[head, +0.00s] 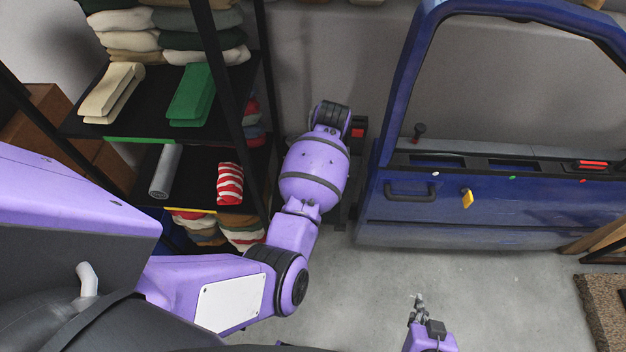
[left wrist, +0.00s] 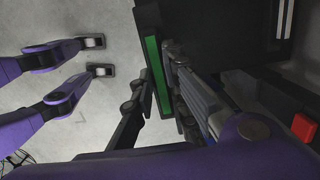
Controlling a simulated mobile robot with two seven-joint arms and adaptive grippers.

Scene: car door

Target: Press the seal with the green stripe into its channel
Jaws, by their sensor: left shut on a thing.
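The seal with the green stripe (left wrist: 158,80) is a dark strip with a bright green band, seen in the left wrist view. My left gripper (left wrist: 160,100) has its fingers on both sides of it and is shut on it. In the head view my left wrist hides that gripper and the seal. The blue car door (head: 400,215) stands upright at the right of the head view, with dark recesses along the ledge under its window opening. I cannot tell which is the seal's channel. My right gripper (head: 419,300) is low in front of the door, apart from it; its finger opening is unclear.
A black shelf rack (head: 225,150) with folded cloths and a grey roll (head: 165,172) stands left of my left arm. A dark fixture with a red part (head: 357,132) is by my left wrist. A brown mat (head: 604,305) lies at right. The floor before the door is clear.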

